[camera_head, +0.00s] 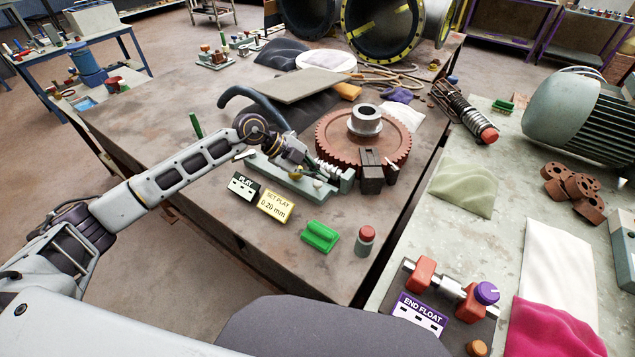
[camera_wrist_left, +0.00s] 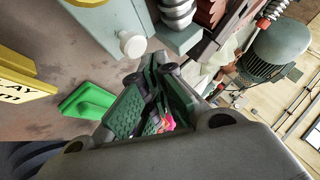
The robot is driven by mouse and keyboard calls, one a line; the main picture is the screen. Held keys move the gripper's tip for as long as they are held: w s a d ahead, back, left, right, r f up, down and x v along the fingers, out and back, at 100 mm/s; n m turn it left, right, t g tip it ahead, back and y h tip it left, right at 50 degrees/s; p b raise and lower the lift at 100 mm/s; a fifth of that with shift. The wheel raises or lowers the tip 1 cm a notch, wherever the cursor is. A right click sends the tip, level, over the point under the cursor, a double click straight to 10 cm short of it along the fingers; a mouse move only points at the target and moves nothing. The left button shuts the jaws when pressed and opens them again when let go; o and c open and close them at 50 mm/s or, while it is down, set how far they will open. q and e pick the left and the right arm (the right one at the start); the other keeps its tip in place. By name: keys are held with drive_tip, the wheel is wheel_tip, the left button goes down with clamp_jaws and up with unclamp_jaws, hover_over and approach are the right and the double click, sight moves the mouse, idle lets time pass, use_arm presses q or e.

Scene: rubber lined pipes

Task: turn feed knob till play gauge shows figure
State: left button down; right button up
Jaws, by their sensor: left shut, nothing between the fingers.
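The red-brown gear wheel (camera_head: 345,140) lies on the brown bench, with a worm (camera_head: 325,168) on a pale green base (camera_head: 290,178) at its front left. The dark PLAY gauge (camera_head: 243,187) shows white windows, with no figure I can read. The yellow card (camera_head: 275,206) beside it reads SET PLAY 0.20 mm. A small pale knob (camera_head: 318,183) sits by the worm, probably the feed knob; it is larger in the left wrist view (camera_wrist_left: 132,44). My left gripper (camera_head: 305,162) is shut and empty above the base, close to the worm, apart from the pale knob. My right gripper is out of view.
A green block (camera_head: 320,236) and a red-capped bottle (camera_head: 365,240) stand at the bench front. On the right bench are an END FLOAT gauge (camera_head: 418,313) with a purple knob (camera_head: 487,292), cloths and a motor (camera_head: 580,110).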

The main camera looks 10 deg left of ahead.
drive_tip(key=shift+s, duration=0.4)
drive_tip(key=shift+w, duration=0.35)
use_arm(q)
drive_tip(key=shift+f, duration=0.2)
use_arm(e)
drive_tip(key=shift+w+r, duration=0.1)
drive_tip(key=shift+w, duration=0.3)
use_arm(q)
drive_tip(key=shift+f, duration=0.2)
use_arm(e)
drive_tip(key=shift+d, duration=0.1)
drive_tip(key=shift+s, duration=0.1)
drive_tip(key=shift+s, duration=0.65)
use_arm(q)
drive_tip(key=shift+f, duration=0.15)
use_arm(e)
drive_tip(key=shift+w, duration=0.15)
